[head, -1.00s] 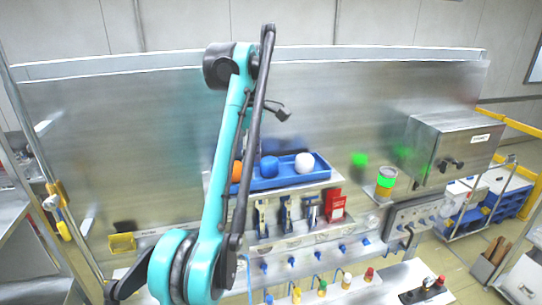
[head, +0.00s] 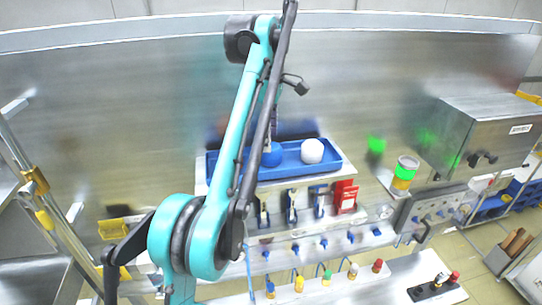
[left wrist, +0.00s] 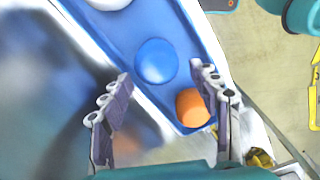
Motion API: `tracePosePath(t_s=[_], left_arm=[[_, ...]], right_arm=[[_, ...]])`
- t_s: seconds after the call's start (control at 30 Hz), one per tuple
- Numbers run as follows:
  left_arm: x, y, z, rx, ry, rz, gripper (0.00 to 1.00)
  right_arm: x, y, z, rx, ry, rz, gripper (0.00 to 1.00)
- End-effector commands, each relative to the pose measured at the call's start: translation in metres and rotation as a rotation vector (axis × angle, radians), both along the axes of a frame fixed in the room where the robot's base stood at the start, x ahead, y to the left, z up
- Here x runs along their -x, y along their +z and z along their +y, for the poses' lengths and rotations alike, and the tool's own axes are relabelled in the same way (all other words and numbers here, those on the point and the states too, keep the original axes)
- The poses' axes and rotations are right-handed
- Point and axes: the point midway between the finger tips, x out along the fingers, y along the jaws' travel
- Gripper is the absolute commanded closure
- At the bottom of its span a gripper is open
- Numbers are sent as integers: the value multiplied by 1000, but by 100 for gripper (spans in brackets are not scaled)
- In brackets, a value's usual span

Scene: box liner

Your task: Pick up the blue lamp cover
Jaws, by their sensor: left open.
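The blue lamp cover (head: 273,155) is a round, dome-like piece lying in a blue tray (head: 290,173) on the bench. In the left wrist view the blue lamp cover (left wrist: 156,61) lies in the tray just beyond and between the fingertips of my left gripper (left wrist: 165,82). The gripper is open, with nothing between its fingers. In the head view my own left arm hides most of the gripper and part of the tray. A white cover (head: 312,151) sits right of the blue one. An orange cover (left wrist: 192,107) lies beside the right finger. My right gripper is not seen.
Several upright tools and a red box (head: 345,197) stand in front of the tray. A stack light (head: 404,173) and a metal box (head: 482,135) stand to the right. A metal panel (head: 400,75) rises behind the bench.

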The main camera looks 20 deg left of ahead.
Motion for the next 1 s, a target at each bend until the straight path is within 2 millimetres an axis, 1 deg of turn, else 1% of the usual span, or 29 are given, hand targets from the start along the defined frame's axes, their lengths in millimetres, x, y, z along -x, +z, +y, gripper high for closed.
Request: tracePosePath(t_s=[0.17,0.3,0.43,0.63,0.67,0.7,0.77,0.8,1.0], left_arm=[[1,-25,0,0,0,0,38],[0,-40,0,0,0,0,38],[0,-48,0,0,0,0,38],[0,-48,0,0,0,0,38],[0,-48,0,0,0,0,41],[0,-48,0,0,0,0,52],[0,-48,0,0,0,0,67],[0,-48,0,0,0,0,78],[0,-48,0,0,0,0,78]], right_arm=[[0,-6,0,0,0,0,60],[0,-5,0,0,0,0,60],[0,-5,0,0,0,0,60],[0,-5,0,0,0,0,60],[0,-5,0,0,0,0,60],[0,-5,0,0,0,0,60],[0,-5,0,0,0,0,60],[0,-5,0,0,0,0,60],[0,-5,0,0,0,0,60]])
